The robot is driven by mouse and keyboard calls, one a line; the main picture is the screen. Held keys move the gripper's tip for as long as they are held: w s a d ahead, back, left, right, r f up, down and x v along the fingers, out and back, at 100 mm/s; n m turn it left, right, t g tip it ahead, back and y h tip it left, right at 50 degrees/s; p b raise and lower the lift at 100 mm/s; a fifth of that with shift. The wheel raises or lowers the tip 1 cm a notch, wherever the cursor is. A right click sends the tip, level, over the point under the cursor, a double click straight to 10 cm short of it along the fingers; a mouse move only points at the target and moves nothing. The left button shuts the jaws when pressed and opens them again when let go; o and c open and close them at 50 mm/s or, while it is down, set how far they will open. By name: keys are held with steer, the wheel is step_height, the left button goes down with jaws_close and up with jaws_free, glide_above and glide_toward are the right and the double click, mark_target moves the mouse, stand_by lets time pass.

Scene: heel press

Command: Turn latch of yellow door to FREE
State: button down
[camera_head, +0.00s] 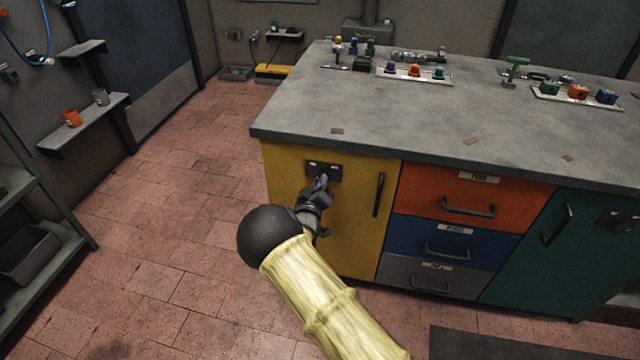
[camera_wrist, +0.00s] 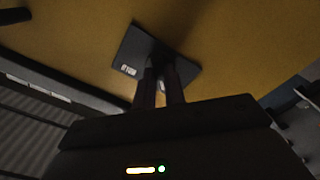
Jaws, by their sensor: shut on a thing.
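The yellow door (camera_head: 345,222) is on the left end of the workbench and looks shut. Its latch has a dark plate (camera_head: 322,171) near the door's top, with small pale marks on it. My gripper (camera_head: 321,184) is at this plate, shut on the latch knob. In the wrist view the plate (camera_wrist: 148,57) lies against the yellow door (camera_wrist: 225,40), and the two fingers of my gripper (camera_wrist: 162,82) reach to its middle. The fingers hide most of the knob. The marks are too small to read, so I cannot tell which way the latch points.
The door's black handle (camera_head: 379,195) is right of the latch. Orange (camera_head: 480,195), blue (camera_head: 455,243) and grey (camera_head: 430,272) drawers and a teal door (camera_head: 545,250) follow. The bench top (camera_head: 400,120) overhangs the fronts. The tiled floor (camera_head: 190,240) on the left is clear.

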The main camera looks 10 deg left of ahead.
steer(key=c, duration=1.5)
jaws_free()
steer(key=shift+o, duration=0.2)
steer(key=s+p, duration=0.2)
steer(key=s, duration=1.5)
steer(key=shift+s, duration=0.25)
steer(key=shift+w, duration=0.1)
